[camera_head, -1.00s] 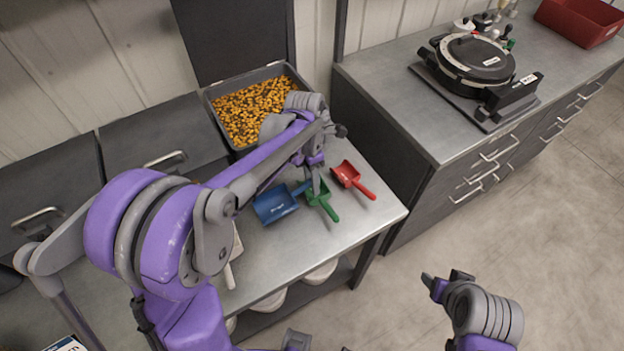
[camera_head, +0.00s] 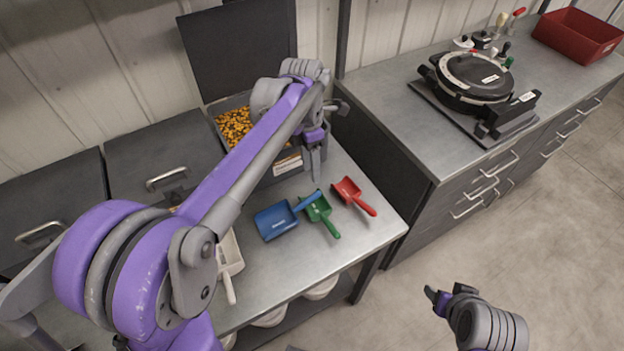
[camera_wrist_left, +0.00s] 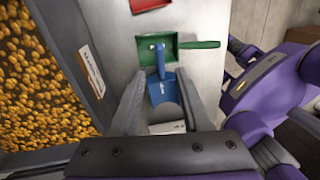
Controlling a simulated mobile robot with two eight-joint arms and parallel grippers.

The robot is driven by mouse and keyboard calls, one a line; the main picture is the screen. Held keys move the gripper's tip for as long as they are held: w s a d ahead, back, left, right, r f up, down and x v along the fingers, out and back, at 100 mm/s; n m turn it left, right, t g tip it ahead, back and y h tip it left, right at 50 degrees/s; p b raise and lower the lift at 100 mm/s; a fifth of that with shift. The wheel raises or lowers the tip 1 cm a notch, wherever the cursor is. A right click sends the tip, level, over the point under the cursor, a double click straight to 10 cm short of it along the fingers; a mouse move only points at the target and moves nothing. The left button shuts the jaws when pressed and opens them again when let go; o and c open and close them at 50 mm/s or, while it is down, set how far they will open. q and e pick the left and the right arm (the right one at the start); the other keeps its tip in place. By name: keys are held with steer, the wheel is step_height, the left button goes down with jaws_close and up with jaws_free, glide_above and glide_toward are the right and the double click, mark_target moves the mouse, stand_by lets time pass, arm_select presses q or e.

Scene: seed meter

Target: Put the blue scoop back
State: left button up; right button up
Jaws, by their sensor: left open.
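The blue scoop (camera_head: 277,222) lies on the steel table, its handle pointing right and reaching over the edge of the green scoop (camera_head: 318,209). The red scoop (camera_head: 346,187) lies just to the right. My left gripper (camera_head: 318,170) is open and empty, above and behind the blue scoop's handle. In the left wrist view the blue scoop (camera_wrist_left: 164,90) shows between the open fingers, below them and apart as far as I can tell. My right gripper (camera_head: 438,299) hangs over the floor at lower right; its jaw opening is unclear.
An open grey bin of orange-yellow seeds (camera_head: 235,125) stands behind, partly covered by my left arm. A white scoop (camera_head: 230,258) lies left of the blue one. A round black device (camera_head: 476,80) and a red tray (camera_head: 577,36) sit on the right counter.

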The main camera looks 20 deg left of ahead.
arm_select(q)
steer(key=s+f+m+t, duration=0.3)
steer(key=s+m, duration=0.5)
steer(key=m, duration=0.5)
steer(key=s+f+m+t+y, duration=0.1)
steer(key=s+f+m+t, duration=0.2)
steer(key=s+m, duration=0.6)
steer(key=m+t, duration=0.1)
steer(key=m, duration=0.4)
steer(key=shift+s+a, duration=0.2)
steer(key=shift+f, duration=0.1)
